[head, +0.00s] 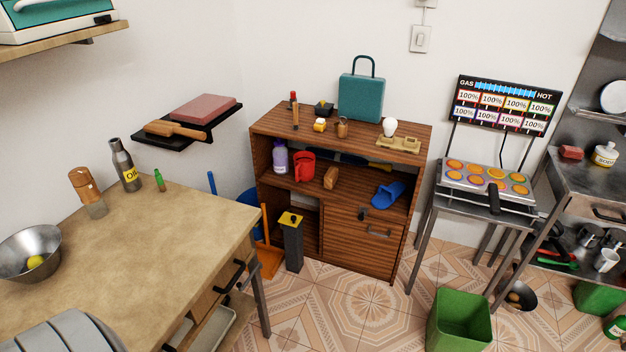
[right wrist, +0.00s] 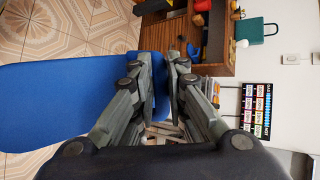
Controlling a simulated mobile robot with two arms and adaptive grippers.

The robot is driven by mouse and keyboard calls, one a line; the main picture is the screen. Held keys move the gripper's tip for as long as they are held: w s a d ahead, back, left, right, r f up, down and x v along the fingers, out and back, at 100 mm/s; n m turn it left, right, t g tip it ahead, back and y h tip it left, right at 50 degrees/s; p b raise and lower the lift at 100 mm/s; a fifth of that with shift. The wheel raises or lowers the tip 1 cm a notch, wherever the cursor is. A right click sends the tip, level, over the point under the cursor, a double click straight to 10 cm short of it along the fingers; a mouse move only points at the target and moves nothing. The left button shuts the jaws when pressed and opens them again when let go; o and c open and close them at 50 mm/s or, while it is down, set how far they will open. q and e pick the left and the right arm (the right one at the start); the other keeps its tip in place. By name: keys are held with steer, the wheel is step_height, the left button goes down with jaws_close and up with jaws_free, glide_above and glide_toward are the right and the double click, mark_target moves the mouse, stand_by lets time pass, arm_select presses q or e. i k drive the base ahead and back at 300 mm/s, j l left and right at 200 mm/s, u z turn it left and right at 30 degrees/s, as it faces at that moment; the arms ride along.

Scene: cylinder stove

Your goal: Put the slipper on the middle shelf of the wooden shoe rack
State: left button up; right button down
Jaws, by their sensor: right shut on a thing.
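In the right wrist view, my right gripper (right wrist: 164,62) is shut on a blue slipper (right wrist: 70,95), whose long flat blue surface reaches to the left edge. The fingers hide part of it. Another blue slipper (head: 388,194) lies at the right of the middle shelf (head: 345,199) of the wooden rack (head: 363,240) in the head view. The rack's wood also shows past the fingertips in the right wrist view (right wrist: 215,69). The held slipper and both grippers are outside the head view.
The middle shelf also holds a purple bottle (head: 280,158), a red mug (head: 304,167) and a wooden block (head: 331,177). Small items and a teal bag (head: 361,97) stand on top. A dark post (head: 292,245) stands before the rack; a green bin (head: 460,322) is front right.

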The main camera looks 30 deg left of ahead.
mark_target(360, 189)
steer(key=i+u, duration=0.45)
steer(key=i+l+u, duration=0.2)
steer(key=i+u, duration=0.25)
steer(key=k, duration=0.1)
